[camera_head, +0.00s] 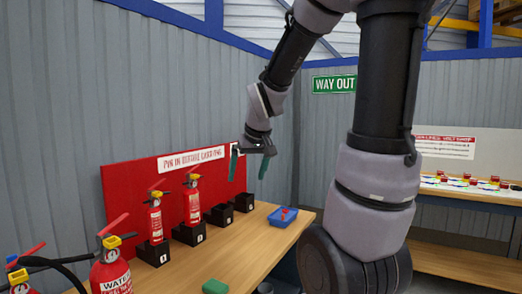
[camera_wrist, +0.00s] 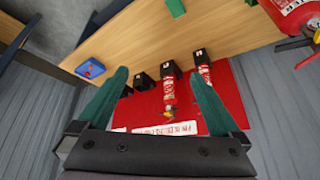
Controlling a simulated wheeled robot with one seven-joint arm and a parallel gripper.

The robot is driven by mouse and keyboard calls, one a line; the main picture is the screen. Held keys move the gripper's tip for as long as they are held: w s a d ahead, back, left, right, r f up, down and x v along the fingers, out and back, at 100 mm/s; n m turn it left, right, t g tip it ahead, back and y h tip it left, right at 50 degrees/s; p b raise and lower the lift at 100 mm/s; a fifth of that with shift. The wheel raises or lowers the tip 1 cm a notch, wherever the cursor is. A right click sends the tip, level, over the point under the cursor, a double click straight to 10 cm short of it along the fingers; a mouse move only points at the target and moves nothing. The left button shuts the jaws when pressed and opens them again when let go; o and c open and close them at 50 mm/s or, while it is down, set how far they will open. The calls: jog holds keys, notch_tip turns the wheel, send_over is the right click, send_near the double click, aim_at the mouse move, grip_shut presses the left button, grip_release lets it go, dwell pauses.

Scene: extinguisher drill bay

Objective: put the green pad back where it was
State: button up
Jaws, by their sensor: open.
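The green pad (camera_head: 215,286) lies on the wooden bench near the bottom edge of the head view, partly cut off. In the wrist view a green block that looks like the pad (camera_wrist: 176,7) shows at the top edge, on the bench. My gripper (camera_head: 249,166) is raised in front of the red board, above the bench and well away from the pad. Its two teal fingers stand wide apart in the wrist view (camera_wrist: 160,76), with nothing held between them.
Two small red extinguishers (camera_head: 193,204) stand on black blocks; two more black blocks (camera_head: 219,214) are empty. A blue tray (camera_head: 291,222) with a red item sits at the bench's right. Larger extinguishers (camera_head: 111,272) stand front left. A red board (camera_head: 125,187) backs the bench.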

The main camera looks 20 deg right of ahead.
jog(key=s+a+r+m+y, duration=0.1)
jog(key=s+r+m, duration=0.1)
jog(key=s+r, duration=0.2)
jog(key=s+a+r+m+t, duration=0.1)
jog(key=s+r, duration=0.3)
jog(key=s, duration=0.6)
jog(key=shift+s+r+m+y, duration=0.15)
jog(key=shift+r+m+y, duration=0.25)
jog(key=shift+t, duration=0.3)
